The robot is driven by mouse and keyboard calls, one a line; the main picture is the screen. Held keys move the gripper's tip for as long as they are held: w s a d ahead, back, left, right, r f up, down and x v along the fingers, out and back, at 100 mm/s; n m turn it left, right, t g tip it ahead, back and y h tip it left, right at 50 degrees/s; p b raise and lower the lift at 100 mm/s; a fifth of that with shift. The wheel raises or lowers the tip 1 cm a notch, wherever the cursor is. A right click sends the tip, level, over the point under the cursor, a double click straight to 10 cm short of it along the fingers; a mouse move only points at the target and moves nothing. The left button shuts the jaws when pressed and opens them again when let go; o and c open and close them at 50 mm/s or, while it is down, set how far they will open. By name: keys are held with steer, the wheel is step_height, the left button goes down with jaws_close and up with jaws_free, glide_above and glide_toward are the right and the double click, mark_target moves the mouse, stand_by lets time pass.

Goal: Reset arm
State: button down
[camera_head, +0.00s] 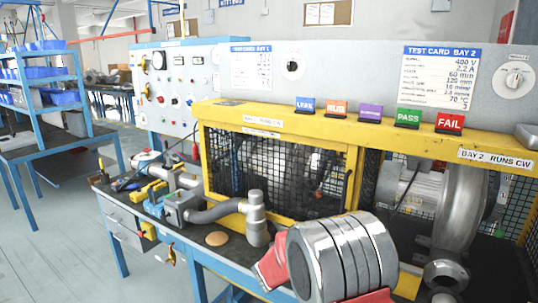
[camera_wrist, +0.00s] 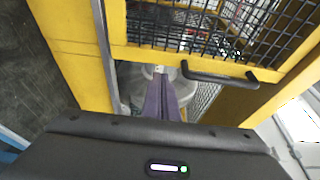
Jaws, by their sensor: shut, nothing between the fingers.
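My gripper (camera_wrist: 162,82) shows in the wrist view, its two narrow purplish fingers together and nothing between them. The fingers point toward an opening beside a yellow frame (camera_wrist: 70,45), with a pale rounded shape behind the tips. Whether the tips touch anything is unclear. A silver banded arm section with red parts, mine, fills the lower middle of the head view. My gripper cannot be made out there.
A yellow guard (camera_head: 215,150) with mesh panels stands on the bench. A black handle (camera_wrist: 222,78) lies close right of my fingers. Coloured tags, including PASS (camera_head: 408,117) and FAIL (camera_head: 450,122), line the top rail. A metal blower housing (camera_head: 462,205) is at right. Open floor lies left.

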steer(key=shift+x, duration=2.25)
